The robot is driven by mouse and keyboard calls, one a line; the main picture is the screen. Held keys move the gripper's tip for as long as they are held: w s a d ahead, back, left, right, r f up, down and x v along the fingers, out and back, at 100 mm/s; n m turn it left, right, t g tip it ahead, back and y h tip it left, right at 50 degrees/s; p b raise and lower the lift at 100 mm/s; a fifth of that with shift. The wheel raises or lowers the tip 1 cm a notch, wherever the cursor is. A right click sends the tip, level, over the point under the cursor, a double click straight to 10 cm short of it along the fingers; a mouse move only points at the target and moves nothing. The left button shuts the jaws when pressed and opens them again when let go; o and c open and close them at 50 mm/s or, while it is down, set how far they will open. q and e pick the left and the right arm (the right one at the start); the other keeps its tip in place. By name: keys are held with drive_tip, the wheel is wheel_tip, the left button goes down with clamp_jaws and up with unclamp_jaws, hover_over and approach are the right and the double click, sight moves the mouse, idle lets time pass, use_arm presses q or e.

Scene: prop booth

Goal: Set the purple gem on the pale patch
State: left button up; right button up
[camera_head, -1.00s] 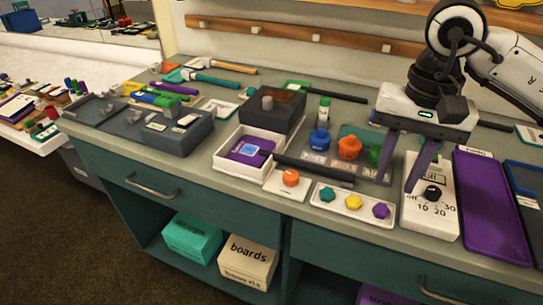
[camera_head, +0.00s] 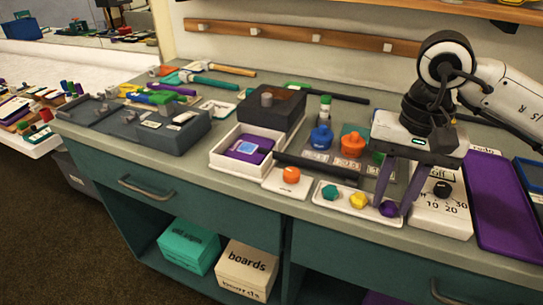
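The purple gem (camera_head: 389,209) sits at the right end of a small white tray (camera_head: 345,206), beside a yellow gem (camera_head: 359,200) and a green gem (camera_head: 329,192). My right gripper (camera_head: 391,210) points down over that end of the tray. Its two dark fingers stand apart, one on each side of the purple gem; I cannot tell whether they touch it. A pale blue square patch (camera_head: 246,148) lies on a purple piece in an open white box (camera_head: 229,160), left of the gripper. My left gripper is not in view.
An orange knob on a white plate (camera_head: 274,183) stands between box and tray. Blue (camera_head: 321,138) and orange (camera_head: 353,144) bottles stand behind the tray. A white timer box (camera_head: 442,216) and purple tray (camera_head: 500,210) are to the right. A dark box (camera_head: 270,107) rises behind the white box.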

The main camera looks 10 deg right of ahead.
sight(390, 205)
drive_tip(key=c, duration=0.3)
drive_tip(key=shift+r+p, duration=2.3)
drive_tip(key=shift+r, duration=1.2)
